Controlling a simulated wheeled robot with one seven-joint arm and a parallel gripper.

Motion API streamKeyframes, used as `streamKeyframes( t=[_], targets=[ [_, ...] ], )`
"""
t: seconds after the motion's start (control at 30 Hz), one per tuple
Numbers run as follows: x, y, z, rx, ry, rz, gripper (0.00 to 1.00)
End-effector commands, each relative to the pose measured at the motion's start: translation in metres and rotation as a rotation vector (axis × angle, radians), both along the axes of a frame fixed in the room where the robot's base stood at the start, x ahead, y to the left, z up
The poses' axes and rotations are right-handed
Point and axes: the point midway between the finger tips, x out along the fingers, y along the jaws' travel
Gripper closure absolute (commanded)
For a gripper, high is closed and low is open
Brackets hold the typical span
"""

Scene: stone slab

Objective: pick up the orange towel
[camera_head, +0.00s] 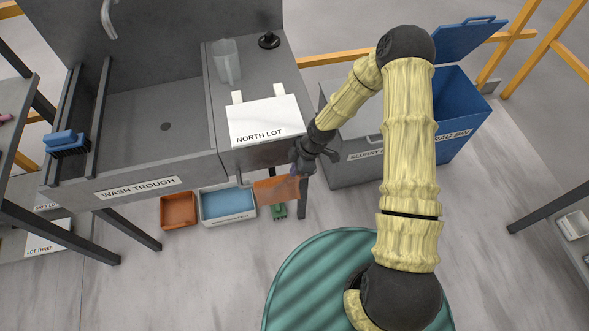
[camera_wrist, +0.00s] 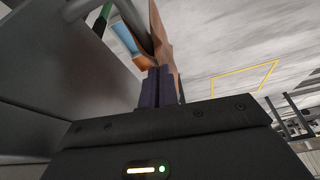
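The orange towel (camera_head: 277,190) hangs below the front edge of the stone slab, above the floor. In the wrist view the towel (camera_wrist: 163,42) shows nearly edge-on, beside a grey curved bar (camera_wrist: 133,22). My gripper (camera_head: 298,172) is at the towel's upper right, by the slab's front edge. In the wrist view my gripper's dark fingers (camera_wrist: 160,88) are close together, with the towel at and between their tips. They look shut on it. The grip line itself is partly hidden by the fingers.
The slab (camera_head: 245,85) carries a clear jug (camera_head: 226,62) and a "NORTH LOT" card (camera_head: 263,121). The wash trough (camera_head: 140,115) is left. An orange tray (camera_head: 178,210), a blue-filled tray (camera_head: 228,204) and a green brush (camera_head: 279,211) lie below. A blue bin (camera_head: 462,115) stands right.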

Motion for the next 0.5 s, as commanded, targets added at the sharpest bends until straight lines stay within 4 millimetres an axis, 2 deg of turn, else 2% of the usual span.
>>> streamKeyframes(
  t=[0.03, 0.23, 0.33, 0.5],
  targets=[
    [0.001, 0.0, 0.015, 0.0, -0.002, -0.001, 1.0],
    [0.002, 0.0, 0.046, 0.002, -0.006, 0.0, 1.0],
    [0.002, 0.0, 0.051, 0.002, -0.006, -0.001, 1.0],
    [0.002, 0.001, 0.049, 0.002, -0.007, -0.001, 1.0]
  ],
)
